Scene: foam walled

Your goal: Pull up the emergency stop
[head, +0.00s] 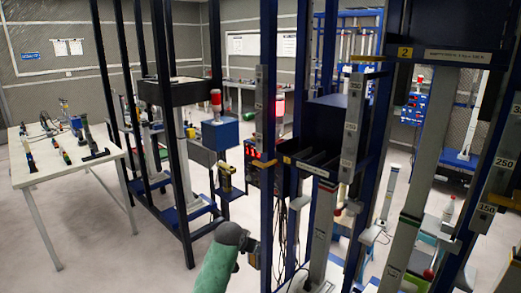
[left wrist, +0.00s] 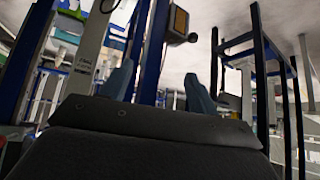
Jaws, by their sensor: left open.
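I cannot pick out the emergency stop with certainty. In the head view, a small yellow box (head: 225,178) with a dark face is fixed low beside the blue frame, near the middle. In the left wrist view, a box with an orange-yellow face (left wrist: 181,20) and a dark round part below it sits high on a blue post; I cannot tell if it is the same box. My left gripper (left wrist: 160,84) is open, its two blue-grey fingers apart with nothing between them. In the head view my green and grey left arm shows at the bottom middle; its fingers are not clear. My right gripper is not in view.
Blue and black upright frames (head: 268,150) with grey numbered columns crowd the middle and right. A white table (head: 65,165) with tools is at left. Floor is open between the table and frames.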

